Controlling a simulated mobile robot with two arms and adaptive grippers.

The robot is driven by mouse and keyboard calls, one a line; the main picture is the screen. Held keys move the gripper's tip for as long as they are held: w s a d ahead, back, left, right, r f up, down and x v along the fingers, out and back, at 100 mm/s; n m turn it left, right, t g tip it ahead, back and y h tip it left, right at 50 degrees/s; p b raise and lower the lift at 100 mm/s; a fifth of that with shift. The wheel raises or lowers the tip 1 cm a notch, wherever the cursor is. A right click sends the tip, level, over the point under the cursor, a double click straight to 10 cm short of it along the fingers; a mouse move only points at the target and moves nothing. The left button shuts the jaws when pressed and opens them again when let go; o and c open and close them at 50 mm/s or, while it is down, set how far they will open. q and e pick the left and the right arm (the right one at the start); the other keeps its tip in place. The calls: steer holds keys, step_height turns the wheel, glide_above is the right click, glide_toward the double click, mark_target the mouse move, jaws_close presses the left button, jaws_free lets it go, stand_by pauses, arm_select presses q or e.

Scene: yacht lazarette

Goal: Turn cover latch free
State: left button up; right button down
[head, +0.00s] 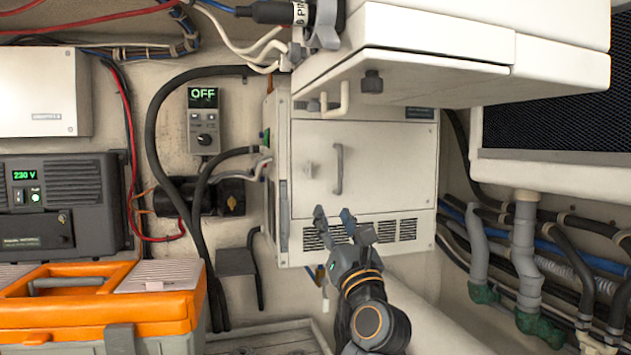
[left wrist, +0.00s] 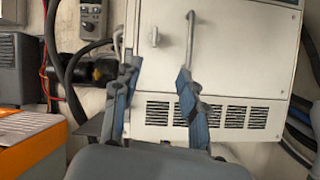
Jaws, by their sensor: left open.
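The white cover (head: 385,165) is the front panel of a boxy unit on the back wall, and it looks closed. A small grey latch (head: 309,170) sits at its left side, roughly upright; it also shows in the left wrist view (left wrist: 153,37). A grey bar handle (head: 338,170) stands upright just right of the latch, also in the left wrist view (left wrist: 190,38). My left gripper (head: 335,214) is open and empty, below the latch and handle, in front of the vent slots. In the left wrist view its fingers (left wrist: 158,72) are spread below the latch.
A white overhanging box (head: 430,40) juts out above the cover. An orange toolbox (head: 95,300) stands at lower left. A control panel reading OFF (head: 203,120) and black cables are left of the unit. Pipes (head: 525,250) run at right.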

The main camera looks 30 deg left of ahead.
mark_target(311, 173)
arm_select(q)
steer(key=w+a+r+p, duration=0.1)
steer(key=w+a+r, duration=0.1)
steer(key=a, duration=0.1)
steer(key=w+a+r+n+p, duration=0.1)
steer(key=w+a+r+p, duration=0.1)
steer(key=w+a+r, duration=0.1)
steer(key=w+a+r+n+g+h+p, duration=0.1)
steer(key=w+a+r, duration=0.1)
steer(key=a, duration=0.2)
steer(key=shift+w+a+r+p, duration=0.15)
steer(key=shift+w+r+p, duration=0.05)
steer(key=shift+w+p, duration=0.15)
steer(key=shift+c, duration=0.3)
steer(key=shift+n, duration=0.3)
jaws_close()
